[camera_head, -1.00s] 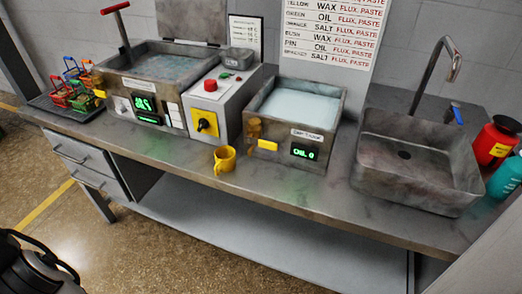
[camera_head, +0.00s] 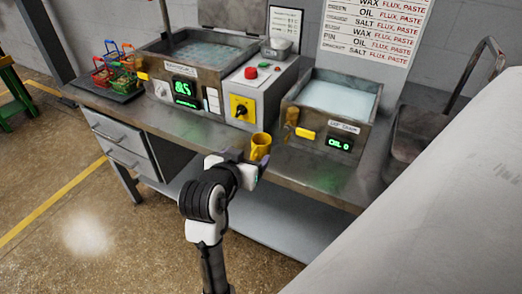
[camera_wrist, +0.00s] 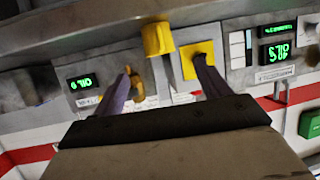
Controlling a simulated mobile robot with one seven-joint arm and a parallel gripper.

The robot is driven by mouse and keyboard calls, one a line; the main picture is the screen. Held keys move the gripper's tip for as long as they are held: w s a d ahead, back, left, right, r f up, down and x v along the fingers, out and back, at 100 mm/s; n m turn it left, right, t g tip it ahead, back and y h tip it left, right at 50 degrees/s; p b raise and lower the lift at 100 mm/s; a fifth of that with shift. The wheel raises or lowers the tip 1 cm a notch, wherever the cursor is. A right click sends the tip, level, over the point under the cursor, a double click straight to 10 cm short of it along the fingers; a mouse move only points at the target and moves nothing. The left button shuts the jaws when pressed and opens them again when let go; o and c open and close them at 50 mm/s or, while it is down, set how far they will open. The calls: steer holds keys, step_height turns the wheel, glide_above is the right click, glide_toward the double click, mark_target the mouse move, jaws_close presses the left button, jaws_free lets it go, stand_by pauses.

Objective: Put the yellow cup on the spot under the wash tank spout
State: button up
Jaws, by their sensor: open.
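The yellow cup (camera_head: 260,147) stands upright at the front edge of the bench, below the grey control box. In the wrist view, which is upside down, the cup (camera_wrist: 157,38) appears between the lines of my two fingers, just past their tips. My gripper (camera_head: 247,160) is open and empty in front of the cup; fingers and cup look apart. My gripper's fingers (camera_wrist: 163,68) also show in the wrist view. A brass spout (camera_head: 291,117) is on the front left of the right-hand tank (camera_head: 328,124), just right of the cup. The spot beneath it is not clearly visible.
The left-hand tank (camera_head: 160,88) and the control box (camera_head: 245,92) stand behind the cup. Small coloured baskets (camera_head: 118,66) sit on a tray at the far left. The sink (camera_head: 408,140) at the right is partly hidden by a large pale surface. Front bench space is narrow.

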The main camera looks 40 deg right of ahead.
mark_target(260, 140)
steer(key=p+x, duration=0.1)
steer(key=x, duration=0.4)
steer(key=shift+w+d, duration=0.15)
steer(key=shift+d, duration=0.15)
steer(key=shift+r+p+x, duration=0.2)
steer(key=shift+p+x, duration=0.95)
steer(key=shift+x, duration=1.85)
steer(key=shift+d, duration=0.15)
steer(key=shift+c, duration=0.5)
steer(key=c, duration=1.1)
steer(key=shift+r, duration=0.2)
step_height(260, 140, up, 20)
steer(key=shift+f+b, duration=0.2)
steer(key=shift+b, duration=0.75)
